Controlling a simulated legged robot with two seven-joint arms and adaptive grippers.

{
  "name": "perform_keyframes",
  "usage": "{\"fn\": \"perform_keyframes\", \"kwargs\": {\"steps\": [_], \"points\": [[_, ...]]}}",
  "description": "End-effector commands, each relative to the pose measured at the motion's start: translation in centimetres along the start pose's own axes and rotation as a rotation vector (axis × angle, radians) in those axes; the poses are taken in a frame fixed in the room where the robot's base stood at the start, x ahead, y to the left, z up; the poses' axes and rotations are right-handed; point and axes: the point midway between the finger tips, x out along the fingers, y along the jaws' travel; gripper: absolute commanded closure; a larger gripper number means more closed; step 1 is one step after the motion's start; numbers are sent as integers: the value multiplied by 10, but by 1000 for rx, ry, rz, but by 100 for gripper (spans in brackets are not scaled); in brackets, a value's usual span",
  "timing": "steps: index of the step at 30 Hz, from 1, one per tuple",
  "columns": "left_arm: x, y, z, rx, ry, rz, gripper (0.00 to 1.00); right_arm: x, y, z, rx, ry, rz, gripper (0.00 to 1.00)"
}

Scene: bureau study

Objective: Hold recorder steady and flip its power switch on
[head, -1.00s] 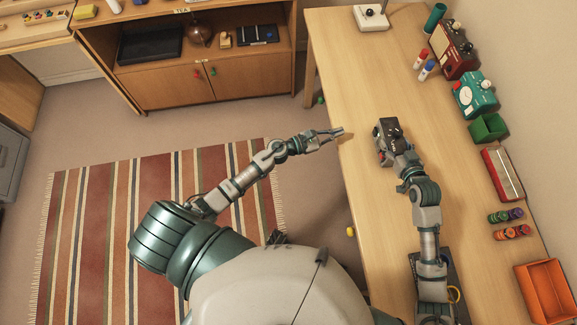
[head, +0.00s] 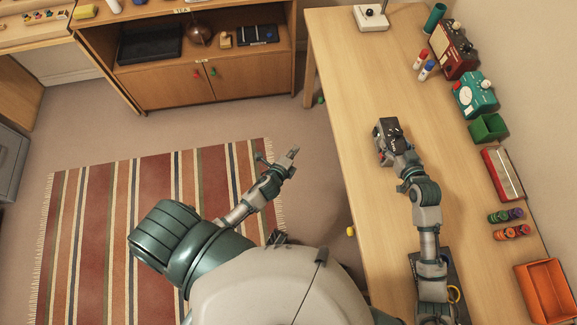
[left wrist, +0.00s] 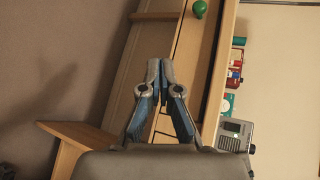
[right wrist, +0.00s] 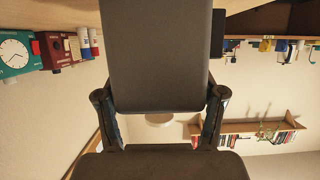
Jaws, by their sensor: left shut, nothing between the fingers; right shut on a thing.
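The power switch is too small to make out. My left gripper (head: 292,152) is empty and shut, off the desk's left edge above the rug side. Its closed fingertips show in the left wrist view (left wrist: 160,68).
Two marker-like sticks (head: 424,65) stand behind the recorder. The desk around the recorder is mostly clear.

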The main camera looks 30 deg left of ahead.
Motion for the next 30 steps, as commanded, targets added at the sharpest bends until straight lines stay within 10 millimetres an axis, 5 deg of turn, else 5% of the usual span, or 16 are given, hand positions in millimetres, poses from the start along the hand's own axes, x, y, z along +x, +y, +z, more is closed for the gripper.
{"fn": "perform_keyframes", "kwargs": {"steps": [12,29,30], "points": [[-27,63,6,-373,-92,216,100,1,0,6,-1,-13,1,84],[-32,72,5,-427,-108,249,100,1,1,6,0,-13,1,84],[-32,72,5,-427,-108,249,100,1,0,6,0,-13,1,24]]}}
